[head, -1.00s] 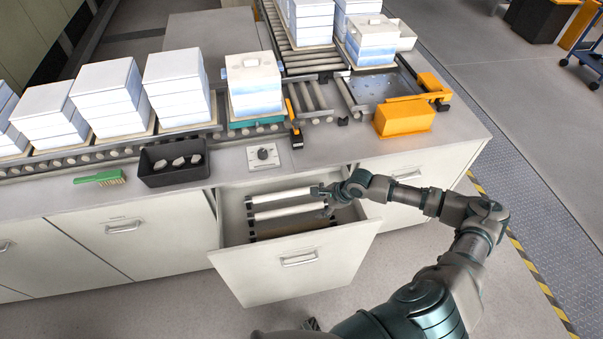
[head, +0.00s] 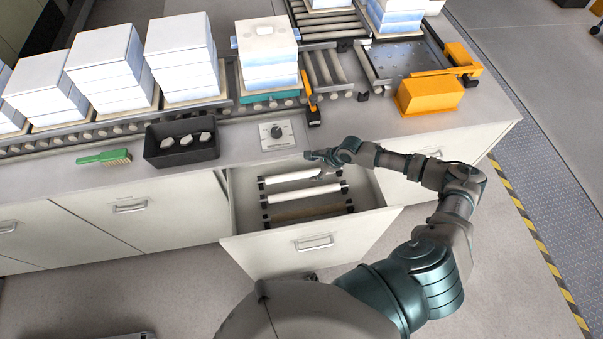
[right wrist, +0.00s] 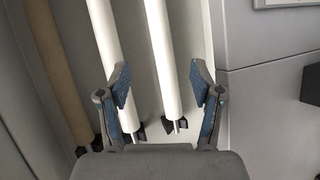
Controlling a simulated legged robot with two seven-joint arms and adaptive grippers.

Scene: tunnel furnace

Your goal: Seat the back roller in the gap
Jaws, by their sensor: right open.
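Two white rollers (head: 292,176) (head: 305,193) and one brownish roller (head: 308,210) lie side by side in the open drawer (head: 375,219). My right gripper (head: 318,164) is over the drawer's back part, near the right end of the rearmost white roller. In the right wrist view, its two fingers (right wrist: 160,80) are spread wide and empty. One white roller (right wrist: 162,60) shows between them, and another (right wrist: 104,40) runs by the left finger. The conveyor (head: 326,68) has a gap (head: 354,70) between its rollers. My left gripper is out of view.
White stacked boxes (head: 103,60) line the conveyor. An orange block (head: 430,96) stands at its right.

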